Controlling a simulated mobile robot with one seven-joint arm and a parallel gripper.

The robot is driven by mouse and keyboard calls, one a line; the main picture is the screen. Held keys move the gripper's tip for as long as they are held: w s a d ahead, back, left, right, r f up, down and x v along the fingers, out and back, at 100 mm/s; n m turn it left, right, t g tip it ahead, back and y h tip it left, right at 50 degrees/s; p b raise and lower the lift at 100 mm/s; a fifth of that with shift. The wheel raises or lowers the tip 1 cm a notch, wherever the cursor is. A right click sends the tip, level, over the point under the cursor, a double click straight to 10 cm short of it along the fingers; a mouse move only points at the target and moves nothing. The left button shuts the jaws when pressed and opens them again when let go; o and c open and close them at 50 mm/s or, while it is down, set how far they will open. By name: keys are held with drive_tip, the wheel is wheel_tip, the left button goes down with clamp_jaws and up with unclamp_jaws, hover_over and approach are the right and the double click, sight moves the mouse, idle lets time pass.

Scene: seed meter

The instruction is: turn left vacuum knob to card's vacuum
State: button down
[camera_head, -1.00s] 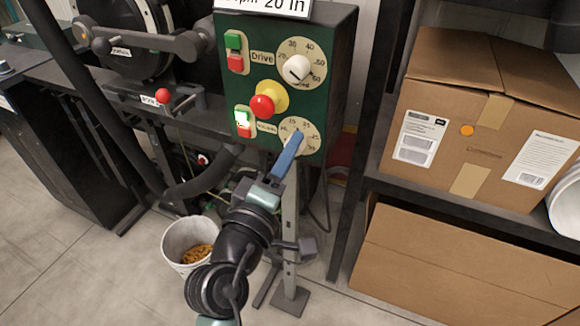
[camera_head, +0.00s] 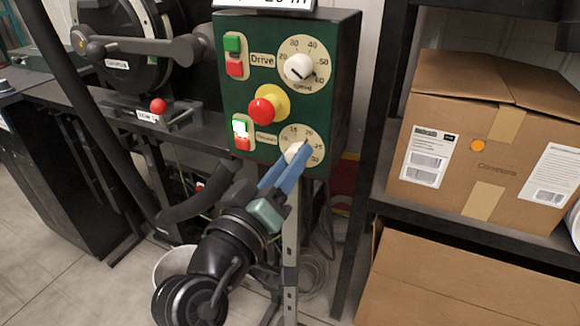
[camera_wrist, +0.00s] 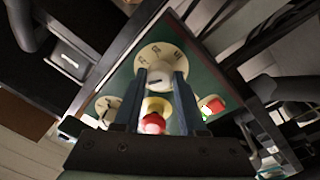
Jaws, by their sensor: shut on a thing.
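The vacuum dial (camera_head: 315,147) is a cream disc with numbers, low on the right of a green control panel (camera_head: 340,90). Its white knob (camera_head: 291,153) sits between the blue fingers of my gripper (camera_head: 297,158), which is shut on it. In the wrist view the knob (camera_wrist: 157,83) shows between the fingertips, with the dial (camera_wrist: 165,58) around it. A dark line shows on the knob, but I cannot read its setting. The white card (camera_head: 265,3) above the panel is cut off by the top edge, and its text is not readable.
The red stop button (camera_head: 262,111) on its yellow base sits just above the vacuum dial. The speed knob (camera_head: 298,68) is higher up. Green and red vacuum buttons (camera_head: 242,135) lie left. A shelf with a cardboard box (camera_head: 470,140) stands to the right.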

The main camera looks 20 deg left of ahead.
idle(0.4)
drive_tip(key=shift+c, duration=2.4)
unclamp_jaws()
drive_tip(key=s+f, duration=0.1)
drive_tip(key=s, duration=1.2)
drive_tip(key=shift+a+f, duration=0.15)
drive_tip(key=shift+a, duration=0.2)
drive_tip(key=shift+w, duration=0.1)
